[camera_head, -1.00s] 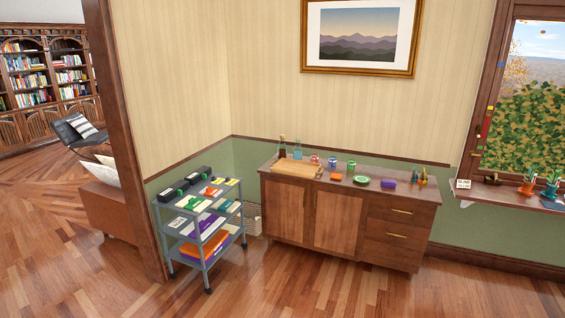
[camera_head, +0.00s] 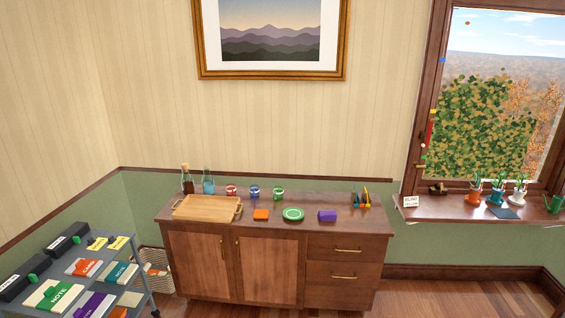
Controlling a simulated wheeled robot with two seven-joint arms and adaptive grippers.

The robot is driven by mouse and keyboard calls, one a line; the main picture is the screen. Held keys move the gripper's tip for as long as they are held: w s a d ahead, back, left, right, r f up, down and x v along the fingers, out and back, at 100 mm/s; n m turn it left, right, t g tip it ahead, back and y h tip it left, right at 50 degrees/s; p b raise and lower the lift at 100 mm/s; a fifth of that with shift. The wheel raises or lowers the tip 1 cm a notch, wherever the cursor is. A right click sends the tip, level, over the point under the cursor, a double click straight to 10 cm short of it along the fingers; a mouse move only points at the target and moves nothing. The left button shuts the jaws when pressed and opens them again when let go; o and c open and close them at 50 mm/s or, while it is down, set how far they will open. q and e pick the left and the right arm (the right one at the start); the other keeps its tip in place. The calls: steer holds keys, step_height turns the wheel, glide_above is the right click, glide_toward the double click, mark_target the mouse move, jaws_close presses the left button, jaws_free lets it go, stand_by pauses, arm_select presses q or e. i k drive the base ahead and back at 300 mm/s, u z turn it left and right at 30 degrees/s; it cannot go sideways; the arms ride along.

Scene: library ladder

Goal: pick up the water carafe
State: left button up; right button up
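A clear blue-tinted glass vessel that looks like the water carafe (camera_head: 208,183) stands upright at the back left of the wooden sideboard (camera_head: 330,226). A dark bottle with a cork-coloured top (camera_head: 187,180) stands just left of it. A wooden tray (camera_head: 206,208) lies in front of both. A red-and-white mug (camera_head: 231,191) stands to the carafe's right. Neither of my grippers shows in the view.
A grey cart (camera_head: 137,277) with notebooks stands at left. A windowsill (camera_head: 450,212) holds several pots. Floor shows at lower right.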

mark_target(207, 181)
steer(key=u, duration=0.25)
steer(key=i, duration=1.9)
steer(key=u, duration=0.55)
